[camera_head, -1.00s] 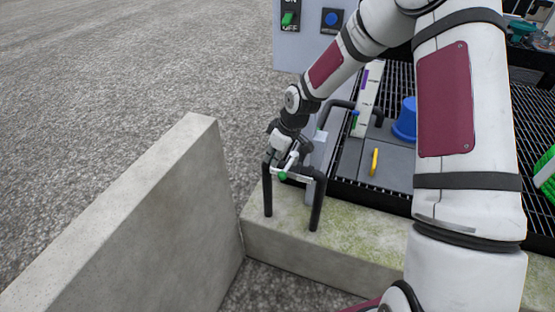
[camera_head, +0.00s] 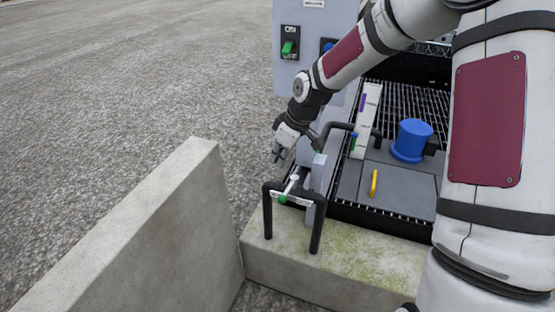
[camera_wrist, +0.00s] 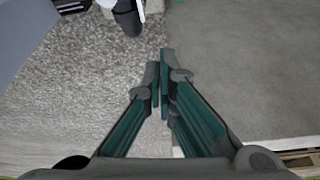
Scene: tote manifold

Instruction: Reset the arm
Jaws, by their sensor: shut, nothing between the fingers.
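My gripper (camera_head: 276,156) is at the end of my arm, in the air above and slightly left of the black pipe stand. In the wrist view my gripper (camera_wrist: 161,78) shows its two fingers close together with nothing between them. Gravel and a concrete surface lie below it in that view. My arm reaches across the head view from the right and hides part of the area behind it.
A black pipe stand (camera_head: 267,212) with a green-tipped valve lever (camera_head: 284,198) stands on a mossy concrete ledge (camera_head: 345,258). A concrete wall (camera_head: 130,235) is at left. A grey switch panel (camera_head: 290,75), blue cylinder (camera_head: 411,141) and yellow handle (camera_head: 374,183) are behind. Open gravel lies left.

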